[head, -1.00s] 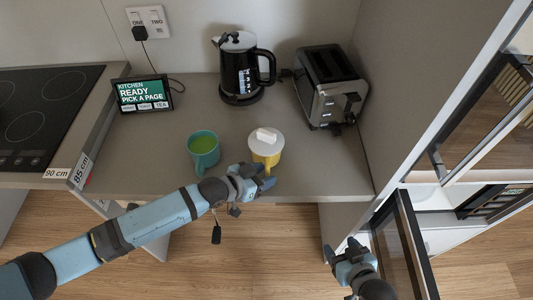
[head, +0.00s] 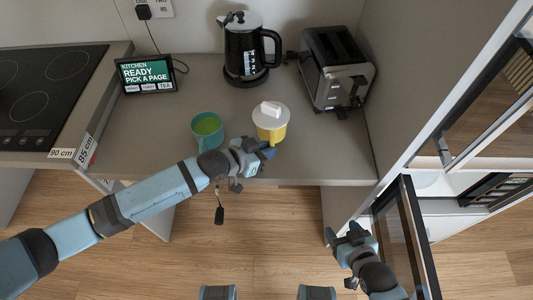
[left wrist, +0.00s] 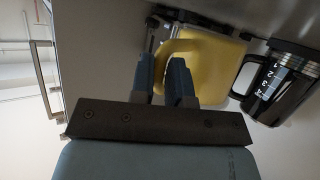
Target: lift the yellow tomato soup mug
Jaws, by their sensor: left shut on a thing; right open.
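The yellow mug (head: 270,133) with a white lid (head: 270,115) stands near the front of the grey counter, right of the teal mug. My left gripper (head: 266,151) is at its front side. In the left wrist view the fingers (left wrist: 165,78) are shut on the handle of the yellow mug (left wrist: 212,62). Its base shows no clear gap above the counter. My right gripper (head: 349,238) is open and empty, low in front of the counter by the open cabinet door.
A teal mug (head: 207,130) with green contents stands close left of the yellow one. A black kettle (head: 246,55), a toaster (head: 336,72) and a small screen (head: 146,77) stand behind. A tall side panel (head: 410,75) closes the right. An open glass door (head: 405,235) is near my right arm.

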